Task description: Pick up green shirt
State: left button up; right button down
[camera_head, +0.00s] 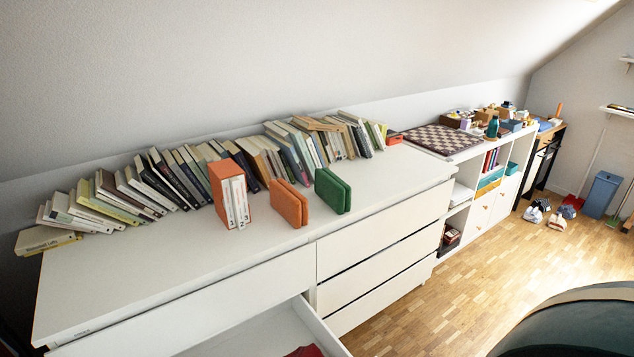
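A dark green folded item (333,191), which looks like the green shirt, stands upright on the white dresser top (190,262) near its front edge. Its folded layers show on the right side. A similar orange folded item (288,204) stands just left of it, apart from it. Neither of my grippers is in view, and nothing is seen touching the green item.
An open drawer (322,325) juts out at the bottom, with something red (305,351) inside. An orange box of white books (229,195) stands left of the folded items. Leaning books (150,185) line the wall. A dark green rounded object (570,325) fills the lower right.

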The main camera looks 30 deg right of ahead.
aim_at(332, 189)
jog(key=z, duration=1.15)
jog(key=i+l, duration=0.15)
jog(key=l, duration=0.2)
jog(key=i+l+u, duration=0.1)
jog(key=i+l, duration=0.25)
jog(key=l, duration=0.3)
jog(key=i+l, duration=0.15)
jog(key=l, duration=0.2)
jog(key=u, duration=0.05)
